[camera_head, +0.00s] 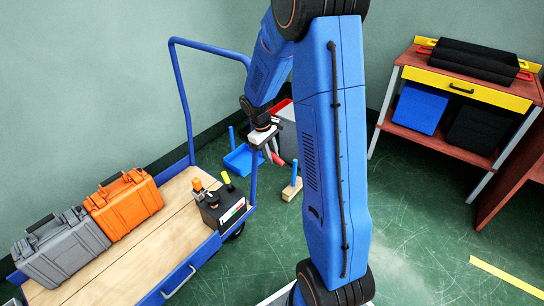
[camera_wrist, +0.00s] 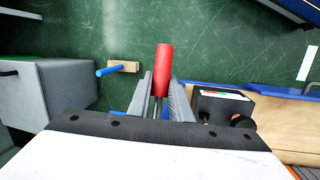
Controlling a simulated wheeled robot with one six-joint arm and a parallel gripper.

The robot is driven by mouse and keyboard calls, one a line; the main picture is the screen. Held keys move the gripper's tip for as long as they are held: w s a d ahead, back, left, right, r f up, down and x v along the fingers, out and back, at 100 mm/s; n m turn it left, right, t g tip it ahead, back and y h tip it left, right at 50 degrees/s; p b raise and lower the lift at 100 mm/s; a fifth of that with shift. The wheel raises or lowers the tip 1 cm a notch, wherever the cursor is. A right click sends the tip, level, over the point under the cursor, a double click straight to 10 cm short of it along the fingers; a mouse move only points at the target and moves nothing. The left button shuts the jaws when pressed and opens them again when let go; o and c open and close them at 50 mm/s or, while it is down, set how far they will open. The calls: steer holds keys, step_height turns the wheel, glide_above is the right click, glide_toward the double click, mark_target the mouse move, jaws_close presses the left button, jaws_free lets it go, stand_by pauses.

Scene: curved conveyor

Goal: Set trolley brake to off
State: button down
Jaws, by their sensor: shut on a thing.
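My gripper (camera_head: 270,149) is in the air beyond the far right end of the blue-framed trolley (camera_head: 172,243). It is shut on a red-handled thing (camera_wrist: 163,70) with a thin metal shaft between the fingers. Its red end points away from my wrist, and I cannot tell whether its other end is attached to anything.
An orange case (camera_head: 124,207) and a grey case (camera_head: 62,250) stand on the trolley deck. Behind my gripper are a blue dustpan-like thing (camera_head: 243,160), a grey bin (camera_head: 288,136) and a wooden block with a blue peg (camera_head: 292,190).

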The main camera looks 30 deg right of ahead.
steer(key=c, duration=1.6)
jaws_free()
steer(key=v, duration=1.7)
steer(key=shift+r, duration=0.2)
steer(key=shift+a, duration=0.1)
